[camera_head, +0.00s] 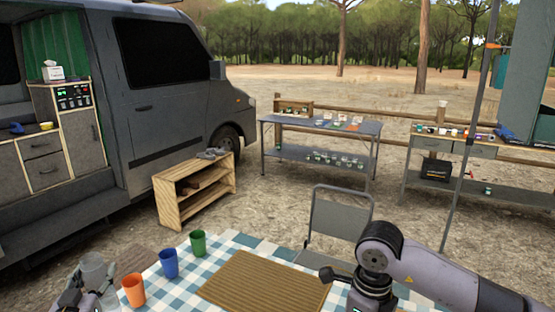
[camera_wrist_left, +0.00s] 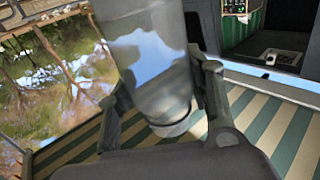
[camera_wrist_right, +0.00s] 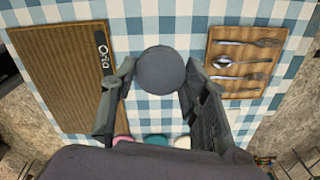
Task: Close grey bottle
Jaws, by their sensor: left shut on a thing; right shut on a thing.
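The grey bottle (camera_wrist_left: 155,70) fills the upper middle of the left wrist view, with a shiny, reflecting wall. My left gripper (camera_wrist_left: 158,95) is shut on it, one finger on each side. In the head view the bottle (camera_head: 93,268) and my left gripper (camera_head: 88,298) show at the lower left. A round dark grey cap (camera_wrist_right: 161,70) sits between the fingertips of my right gripper (camera_wrist_right: 158,82), which is shut on it above the checked cloth. The cap's underside is hidden. Cap and bottle are apart.
A checked table (camera_head: 232,246) carries orange (camera_head: 134,290), blue (camera_head: 169,263) and green (camera_head: 198,243) cups and a woven mat (camera_head: 262,284). A cutlery board (camera_wrist_right: 243,62) lies on the cloth. A folding chair (camera_head: 338,225) stands behind the table.

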